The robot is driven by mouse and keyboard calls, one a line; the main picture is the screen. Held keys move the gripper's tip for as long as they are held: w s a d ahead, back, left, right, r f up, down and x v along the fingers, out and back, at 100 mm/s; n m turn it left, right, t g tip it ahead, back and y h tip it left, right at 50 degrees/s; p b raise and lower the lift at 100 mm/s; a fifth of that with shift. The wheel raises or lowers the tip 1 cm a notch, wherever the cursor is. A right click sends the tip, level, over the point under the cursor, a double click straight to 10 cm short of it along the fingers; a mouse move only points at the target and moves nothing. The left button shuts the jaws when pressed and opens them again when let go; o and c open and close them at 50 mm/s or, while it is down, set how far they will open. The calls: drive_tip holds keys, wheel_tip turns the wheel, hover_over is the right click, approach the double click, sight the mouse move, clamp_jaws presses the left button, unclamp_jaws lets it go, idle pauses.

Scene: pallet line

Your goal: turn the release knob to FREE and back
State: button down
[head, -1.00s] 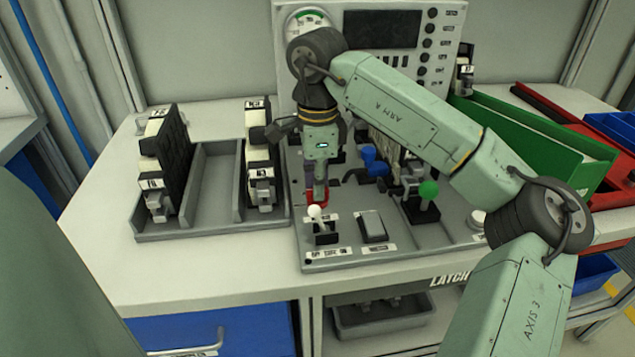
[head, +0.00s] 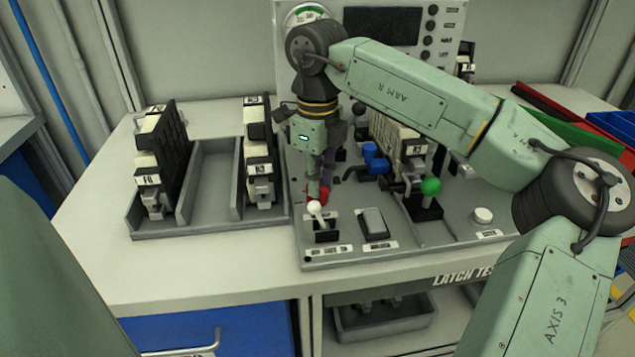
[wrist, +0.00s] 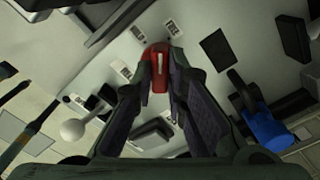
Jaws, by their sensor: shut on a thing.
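The red knob (head: 324,193), which I take to be the release knob, stands on the grey test panel (head: 400,245) behind the white-ball lever (head: 315,208). My gripper (head: 318,188) points down over it with its fingers at the knob. In the wrist view, my gripper (wrist: 160,78) is shut on the red knob (wrist: 156,54), which shows between the fingertips.
A blue handle (head: 375,160) and a green-ball lever (head: 430,187) stand right of my gripper. A grey pad (head: 373,223) and a white button (head: 483,215) are on the panel's front. A grey tray (head: 212,226) with black-and-white modules lies left. A gauge and display board stands behind.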

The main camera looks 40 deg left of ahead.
drive_tip(key=shift+m+b, duration=0.4)
drive_tip(key=shift+m, duration=1.7)
drive_tip(key=c, duration=1.6)
unclamp_jaws()
wheel_tip(320, 180, up, 12)
